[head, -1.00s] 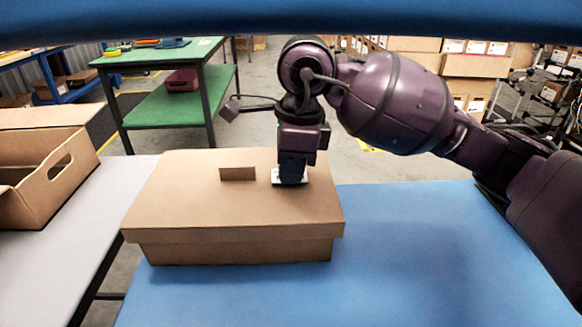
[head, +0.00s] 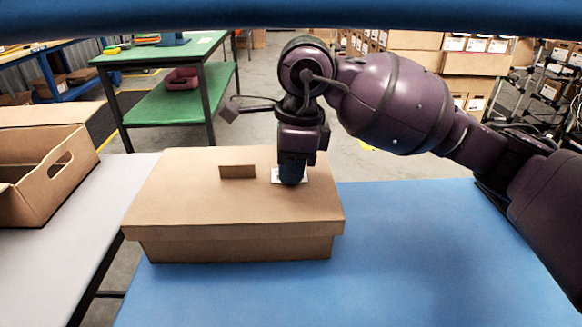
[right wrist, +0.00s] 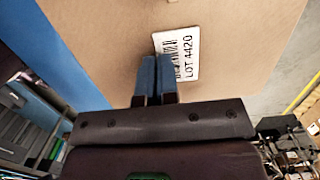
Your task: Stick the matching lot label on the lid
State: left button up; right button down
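A closed brown carton stands on the blue table, its lid (head: 190,200) tipped slightly in the head view. A white label (head: 302,176) lies on the lid's right half. In the right wrist view the label (right wrist: 187,55) shows a barcode and the text LOT 4420. My right gripper (head: 291,184) points down onto the label. In the right wrist view its blue fingers (right wrist: 157,58) are together, tips over the label's edge; I see no clear pinch on it. My left gripper is not in view.
An open carton (head: 45,185) stands on the grey table (head: 50,265) at left. The blue table (head: 430,255) is clear right of the closed carton. A green bench (head: 165,108) is behind.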

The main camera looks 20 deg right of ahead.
jog(key=c, duration=1.3)
grip_release()
jog(key=shift+f, duration=0.15)
